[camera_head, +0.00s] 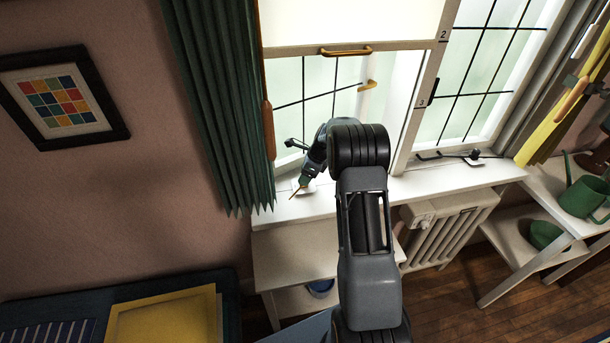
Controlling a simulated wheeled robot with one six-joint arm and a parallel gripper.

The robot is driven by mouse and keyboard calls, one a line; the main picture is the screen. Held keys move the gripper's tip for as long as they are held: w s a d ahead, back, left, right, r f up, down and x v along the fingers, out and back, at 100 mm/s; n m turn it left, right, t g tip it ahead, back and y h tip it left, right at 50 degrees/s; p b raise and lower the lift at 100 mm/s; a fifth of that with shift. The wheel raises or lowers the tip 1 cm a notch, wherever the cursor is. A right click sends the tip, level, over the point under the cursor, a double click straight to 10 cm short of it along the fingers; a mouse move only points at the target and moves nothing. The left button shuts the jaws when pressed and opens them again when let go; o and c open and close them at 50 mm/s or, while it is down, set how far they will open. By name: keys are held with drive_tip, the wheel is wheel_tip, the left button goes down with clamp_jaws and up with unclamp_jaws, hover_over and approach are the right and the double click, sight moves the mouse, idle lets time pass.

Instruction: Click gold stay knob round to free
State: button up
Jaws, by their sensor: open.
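My arm reaches up to the left window, and my gripper (305,181) is at the left end of the white sill, pointing down and left. It is open, though its fingers are small and partly dark here. A thin gold piece (294,193), which may be part of the gold stay, sticks out just below the fingertips. I cannot tell whether they touch it. A round gold knob is not clearly visible, and the wrist may hide it. A gold window handle (369,85) is on the left casement, above and right of my gripper.
A white blind with a gold pull bar (347,51) hangs above. A green curtain (222,110) hangs close on the left. A dark stay (449,156) lies along the right window. A radiator (446,230) and a green watering can (583,196) are at right.

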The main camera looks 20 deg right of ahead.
drive_tip(key=shift+w+a+f, duration=0.1)
drive_tip(key=shift+a+f, duration=0.1)
drive_tip(key=shift+f, duration=0.35)
